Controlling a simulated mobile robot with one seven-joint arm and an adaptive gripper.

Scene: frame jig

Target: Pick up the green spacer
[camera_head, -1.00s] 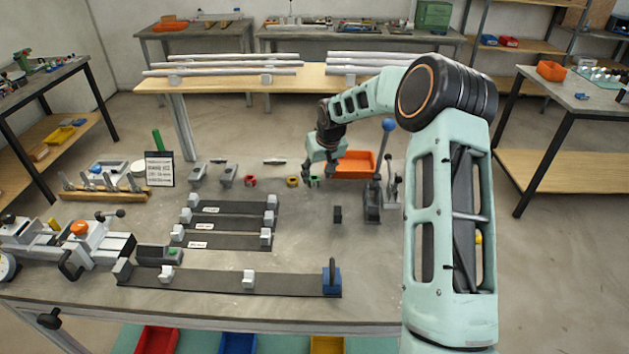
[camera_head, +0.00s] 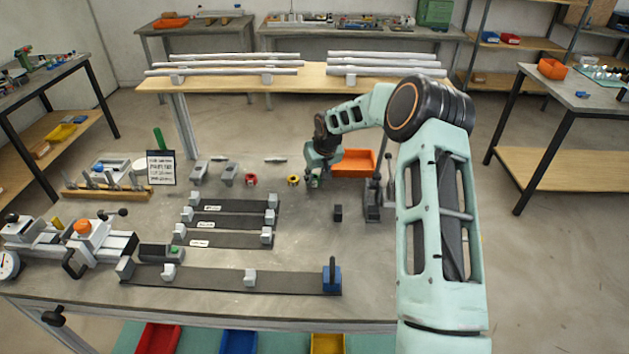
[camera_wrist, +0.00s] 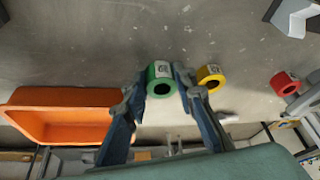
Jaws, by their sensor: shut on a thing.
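The green spacer (camera_wrist: 160,78) is a short ring with a pale label, seen in the wrist view between the two fingers of my gripper (camera_wrist: 163,88). The fingers are shut on it, one on each side. In the head view my gripper (camera_head: 314,182) is low over the table, just left of the orange bin, and the spacer is mostly hidden by it. I cannot tell whether the spacer touches the table.
A yellow spacer (camera_head: 293,180) stands close to the left, with a red spacer (camera_head: 251,180) beyond it. The orange bin (camera_head: 354,163) is just right of my gripper. A lever clamp (camera_head: 374,200) stands to the right.

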